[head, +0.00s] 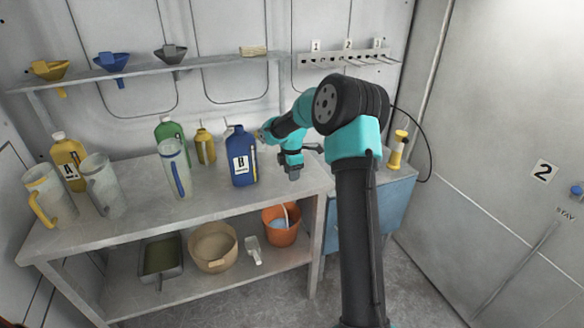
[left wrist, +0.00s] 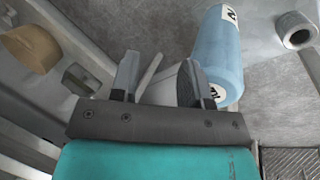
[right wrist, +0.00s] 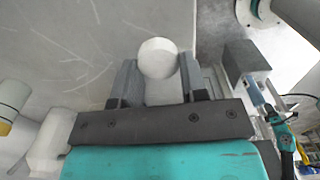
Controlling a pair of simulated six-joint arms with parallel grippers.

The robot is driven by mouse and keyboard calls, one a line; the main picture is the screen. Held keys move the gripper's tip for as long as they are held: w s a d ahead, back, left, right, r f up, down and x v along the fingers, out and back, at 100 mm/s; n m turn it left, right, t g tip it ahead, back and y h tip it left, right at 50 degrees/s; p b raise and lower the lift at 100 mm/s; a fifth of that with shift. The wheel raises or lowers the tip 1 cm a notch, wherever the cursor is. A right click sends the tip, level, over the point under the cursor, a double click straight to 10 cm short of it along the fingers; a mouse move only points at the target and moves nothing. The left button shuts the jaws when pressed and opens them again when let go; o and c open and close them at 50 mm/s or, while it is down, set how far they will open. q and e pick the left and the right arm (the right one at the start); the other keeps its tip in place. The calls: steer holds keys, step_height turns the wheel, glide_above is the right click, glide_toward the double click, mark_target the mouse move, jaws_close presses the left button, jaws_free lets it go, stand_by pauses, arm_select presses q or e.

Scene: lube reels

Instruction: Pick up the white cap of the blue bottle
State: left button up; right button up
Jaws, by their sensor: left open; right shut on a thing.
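The blue bottle (head: 242,168), labelled B, stands upright on the workbench; no white cap shows on its top in the head view. My right gripper (head: 293,175) points down over the bench, to the right of the bottle and apart from it. In the right wrist view my right gripper (right wrist: 156,78) is shut on a round white cap (right wrist: 157,57) between its fingertips. The cap cannot be made out in the head view. My left gripper (left wrist: 158,82) is open and empty in the left wrist view, and out of the head view.
The workbench (head: 215,200) also bears a yellow bottle (head: 69,162), a green bottle (head: 166,131), a small yellow container (head: 205,147) and several clear jugs. Funnels sit on the shelf above. A yellow-handled item (head: 397,150) stands on the blue cabinet (head: 380,205).

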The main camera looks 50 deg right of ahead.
steer(key=s+a, duration=0.6)
steer(key=a, duration=0.1)
steer(key=shift+s+a+r, duration=0.2)
steer(key=shift+s+r, duration=0.1)
steer(key=shift+r, duration=0.15)
